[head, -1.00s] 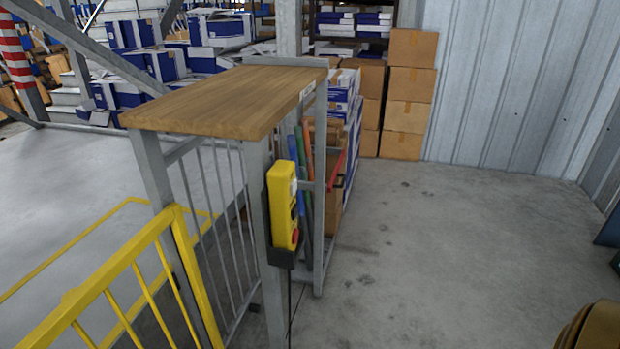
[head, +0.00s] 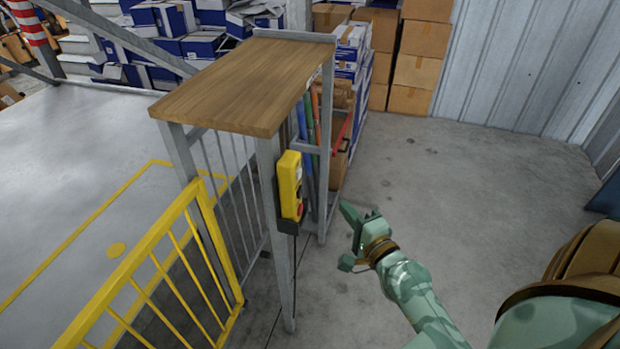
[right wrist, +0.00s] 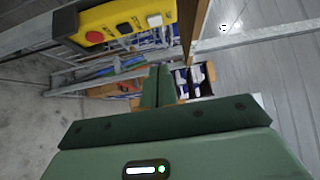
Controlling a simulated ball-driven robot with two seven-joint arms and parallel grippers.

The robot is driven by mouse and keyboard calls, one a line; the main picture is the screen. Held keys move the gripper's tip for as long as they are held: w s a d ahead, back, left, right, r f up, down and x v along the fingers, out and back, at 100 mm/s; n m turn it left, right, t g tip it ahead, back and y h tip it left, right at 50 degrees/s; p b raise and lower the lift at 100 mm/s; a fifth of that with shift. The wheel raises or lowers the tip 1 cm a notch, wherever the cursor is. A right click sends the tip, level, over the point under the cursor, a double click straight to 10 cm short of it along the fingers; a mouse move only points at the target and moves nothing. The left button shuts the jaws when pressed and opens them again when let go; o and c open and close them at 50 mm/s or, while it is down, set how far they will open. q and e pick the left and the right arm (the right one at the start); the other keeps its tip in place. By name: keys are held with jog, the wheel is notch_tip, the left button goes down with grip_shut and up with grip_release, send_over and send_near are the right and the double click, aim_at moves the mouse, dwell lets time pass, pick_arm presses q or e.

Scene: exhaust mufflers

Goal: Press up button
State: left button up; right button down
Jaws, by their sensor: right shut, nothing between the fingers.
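A yellow control box (head: 290,184) is fixed to a grey post under the wooden top, with a red button at its lower end. In the right wrist view the box (right wrist: 108,20) lies sideways at the upper left, with a red (right wrist: 96,37), a black (right wrist: 124,27) and a white button (right wrist: 154,20) in a row. Which button is up cannot be read. My right gripper (head: 346,208) is shut and empty, to the right of the box and apart from it. Its closed fingers (right wrist: 157,86) show in the right wrist view. My left gripper is not in view.
A wooden-topped metal stand (head: 245,80) carries the box. A yellow railing (head: 160,275) stands in front of it at the left. Cardboard boxes (head: 419,65) are stacked at the back by the metal wall (head: 520,70). Bare concrete floor (head: 470,190) lies to the right.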

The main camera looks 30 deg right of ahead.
jog(key=p, duration=0.2)
send_near(299, 173)
jog(key=w+d, duration=0.4)
jog(key=d, duration=0.1)
jog(key=w+a, duration=0.1)
jog(key=w+a+f, duration=0.1)
jog(key=w, duration=0.1)
jog(key=shift+w+a+p, duration=0.15)
jog(key=shift+a+p, duration=0.15)
jog(key=shift+a, duration=0.1)
